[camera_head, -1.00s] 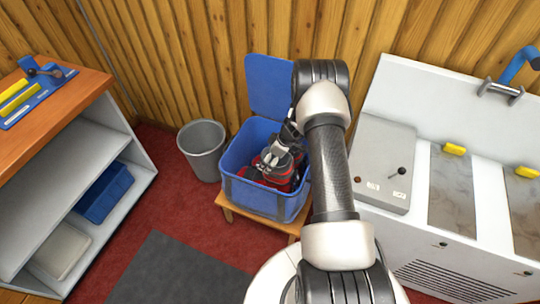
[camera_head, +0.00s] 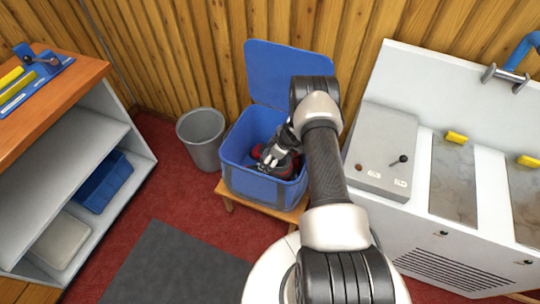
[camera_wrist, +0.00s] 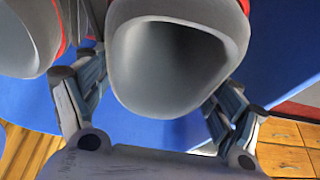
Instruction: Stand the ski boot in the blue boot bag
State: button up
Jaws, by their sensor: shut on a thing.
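The blue boot bag (camera_head: 262,190) is an open-topped box with its lid (camera_head: 288,70) raised at the back. A red and grey ski boot (camera_head: 287,168) is inside the bag, partly hidden by my gripper and the front wall. My gripper (camera_head: 276,158) reaches down into the bag and is shut on this boot's cuff. In the wrist view the held boot's grey cuff (camera_wrist: 180,60) opens toward the camera, between my fingers. A second grey cuff with a red edge (camera_wrist: 25,35) is beside it at left. The boots' soles are hidden.
The bag stands on a low wooden stool (camera_head: 228,196) against the plank wall. A grey bin (camera_head: 203,140) is close on its left, and a white machine (camera_head: 420,215) on its right. A shelf unit (camera_head: 75,145) is further left.

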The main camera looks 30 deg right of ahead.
jog(key=shift+w+f, duration=0.1)
dwell(0.3)
jog(key=o, duration=1.7)
jog(key=shift+o, duration=1.3)
jog(key=v, duration=1.2)
